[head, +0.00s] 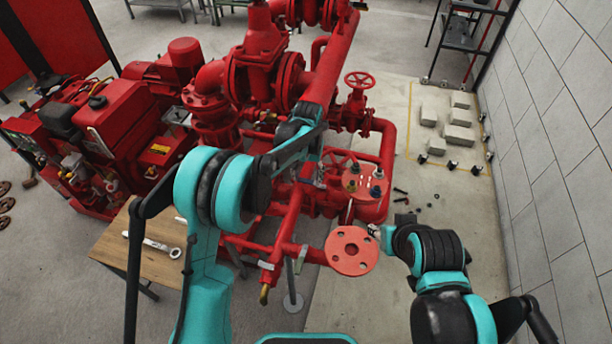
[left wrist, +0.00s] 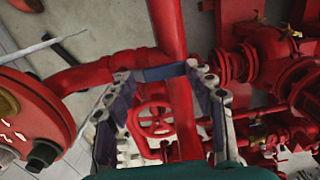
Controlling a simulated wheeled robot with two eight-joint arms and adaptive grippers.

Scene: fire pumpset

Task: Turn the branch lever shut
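A dark blue bar (left wrist: 165,72), which looks like the branch lever, lies across a red pipe in the left wrist view. My left gripper (left wrist: 160,78) has its two fingers spread wide, with the bar spanning the space between the tips. I cannot tell whether the tips touch it. In the head view my left gripper (head: 318,152) reaches in among the red pipes, and my own arm hides much of it and the lever. My right gripper (head: 378,233) is beside a round red flange (head: 352,250); its fingers are too small to read.
A red handwheel (left wrist: 156,122) shows beyond the left fingers. A flange with bolts (head: 365,182) stands close to the left gripper's right. A wooden table with a wrench (head: 152,243) stands at left. Loose bolts (head: 401,197) lie on the floor; grey blocks (head: 458,135) lie farther back.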

